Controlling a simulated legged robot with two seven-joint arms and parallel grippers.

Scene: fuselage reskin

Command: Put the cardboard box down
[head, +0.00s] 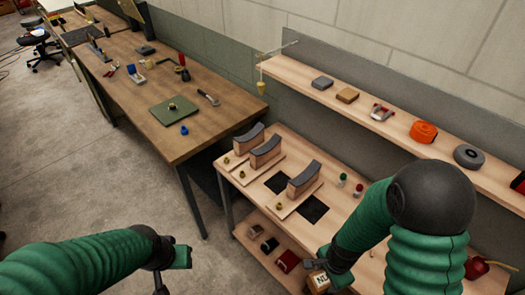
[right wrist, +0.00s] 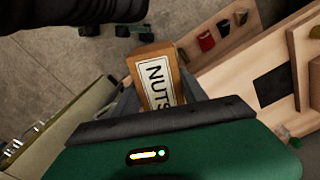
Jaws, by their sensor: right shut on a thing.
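The cardboard box (right wrist: 150,58) is brown with a white label reading "NUTS" and sits between the fingers of my right gripper (right wrist: 155,95) in the right wrist view. In the head view the box (head: 318,281) shows at the bottom, partly hidden by my right arm. My right gripper is shut on it, near the front edge of the light wooden bench (head: 335,222). My left gripper (head: 172,275) is at the lower left, over the floor and away from the box. Its fingers are too small and dark to read.
The bench holds several curved dark-topped blocks (head: 303,178) and dark square patches (head: 313,209). Its lower shelf (head: 262,232) carries small bins, including a red one (head: 287,261). A wall shelf (head: 340,92) runs behind. A brown worktable (head: 150,90) stands left, with open floor (head: 80,170) in front.

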